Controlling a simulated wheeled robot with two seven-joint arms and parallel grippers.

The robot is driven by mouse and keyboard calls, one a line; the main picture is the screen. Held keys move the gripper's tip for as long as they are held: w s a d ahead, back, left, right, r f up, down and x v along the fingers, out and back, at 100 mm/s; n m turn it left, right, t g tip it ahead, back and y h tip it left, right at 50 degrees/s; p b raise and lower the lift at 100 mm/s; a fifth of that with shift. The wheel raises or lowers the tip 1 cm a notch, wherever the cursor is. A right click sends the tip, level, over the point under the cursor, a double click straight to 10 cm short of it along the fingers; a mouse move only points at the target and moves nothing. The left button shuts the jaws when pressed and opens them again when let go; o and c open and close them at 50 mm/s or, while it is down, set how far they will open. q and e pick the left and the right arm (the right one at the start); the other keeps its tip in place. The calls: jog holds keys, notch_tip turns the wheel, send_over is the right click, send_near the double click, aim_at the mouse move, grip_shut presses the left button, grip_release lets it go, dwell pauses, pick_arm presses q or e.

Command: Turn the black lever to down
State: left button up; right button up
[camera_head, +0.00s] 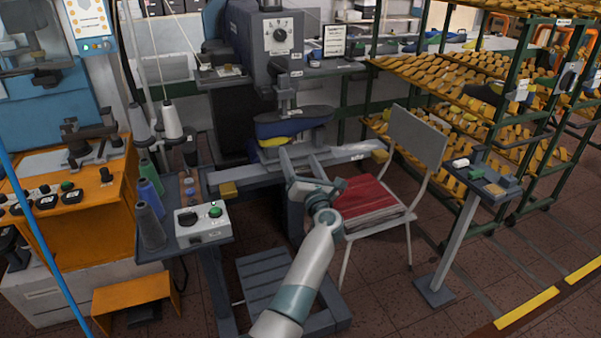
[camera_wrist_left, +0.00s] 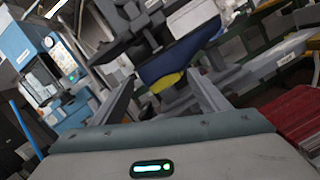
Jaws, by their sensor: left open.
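My left gripper (camera_head: 299,154) reaches forward, open and empty, in front of the grey press machine. Its two fingers also show apart in the left wrist view (camera_wrist_left: 158,78). A small black rotary handle (camera_head: 280,35) sits on the white dial plate of the press, above and behind the gripper. A black knob (camera_head: 188,218) sits beside a green button on a white control box (camera_head: 205,236), left of the gripper. I cannot tell which of these is the task's lever. A blue shoe form (camera_head: 300,120) with a yellow part beneath is in the press, just beyond my fingers.
A small stand (camera_head: 437,283) and racks of shoe lasts (camera_head: 470,98) are farther right. An orange machine (camera_head: 65,225) stands left.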

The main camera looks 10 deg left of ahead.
pick_arm(q)
jog(key=shift+s+d+f+m+h, duration=0.15)
jog(key=shift+f+m+h, duration=0.1)
jog(key=shift+f+m, duration=0.55)
jog(key=shift+s+d+f+m+h, duration=0.2)
jog(key=shift+f+m, duration=0.3)
jog(key=shift+f, duration=0.55)
jog(key=shift+a, duration=0.1)
